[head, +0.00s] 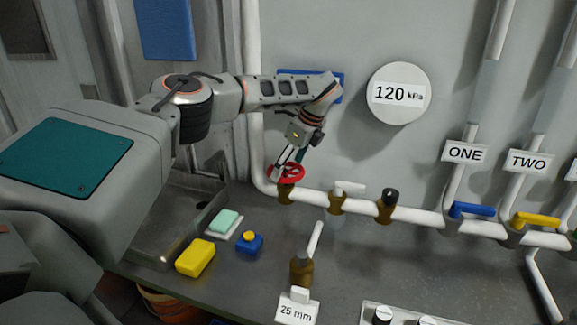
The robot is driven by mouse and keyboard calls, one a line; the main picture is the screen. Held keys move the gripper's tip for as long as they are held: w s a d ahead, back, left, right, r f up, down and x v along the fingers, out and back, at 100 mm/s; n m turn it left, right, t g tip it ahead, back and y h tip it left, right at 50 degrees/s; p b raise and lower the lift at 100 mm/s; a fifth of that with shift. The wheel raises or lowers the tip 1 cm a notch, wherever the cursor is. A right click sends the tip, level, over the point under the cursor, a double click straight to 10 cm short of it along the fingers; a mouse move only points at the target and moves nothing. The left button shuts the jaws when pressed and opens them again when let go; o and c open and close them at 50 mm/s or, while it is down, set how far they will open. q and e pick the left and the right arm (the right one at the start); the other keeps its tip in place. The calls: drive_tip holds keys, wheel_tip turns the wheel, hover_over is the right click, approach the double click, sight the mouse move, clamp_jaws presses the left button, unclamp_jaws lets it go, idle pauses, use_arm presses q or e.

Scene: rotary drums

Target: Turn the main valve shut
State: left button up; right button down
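The main valve appears to be the red handwheel (291,172) on a brass body at the left end of the white pipe. My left gripper (286,164) reaches down to this wheel from above, and its fingers overlap the wheel's left and upper rim. The fingers and the rim are small here, so I cannot tell whether they grip it or only touch it. A round gauge (399,80) on the wall reads 120 kPa. My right gripper is out of view.
Right along the pipe are a white-lever valve (349,187), a black-knob valve (390,196), a blue lever (472,210) and a yellow lever (536,220). A brass tap (302,268) stands in front. A yellow sponge (195,257) and a blue bottle (249,244) sit left.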

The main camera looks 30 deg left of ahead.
use_arm(q)
drive_tip(key=shift+c, duration=1)
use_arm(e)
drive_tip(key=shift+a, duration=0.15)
use_arm(q)
drive_tip(key=shift+m, duration=0.3)
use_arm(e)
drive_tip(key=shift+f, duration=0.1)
use_arm(q)
drive_tip(key=shift+s+m+t+b, duration=0.15)
drive_tip(key=shift+m+t+b, duration=0.35)
drive_tip(key=shift+m, duration=0.3)
drive_tip(key=shift+m+t+b, duration=0.3)
drive_tip(key=shift+m+t, duration=0.1)
drive_tip(key=shift+m, duration=0.6)
drive_tip(key=shift+s+a+m+h, duration=0.1)
drive_tip(key=shift+m+h, duration=0.3)
drive_tip(key=shift+m, duration=0.5)
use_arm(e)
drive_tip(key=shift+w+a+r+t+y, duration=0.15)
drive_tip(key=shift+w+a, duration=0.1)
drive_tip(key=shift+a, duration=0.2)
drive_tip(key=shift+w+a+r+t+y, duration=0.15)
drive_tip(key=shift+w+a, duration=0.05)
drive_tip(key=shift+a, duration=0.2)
use_arm(q)
drive_tip(key=shift+t, duration=0.3)
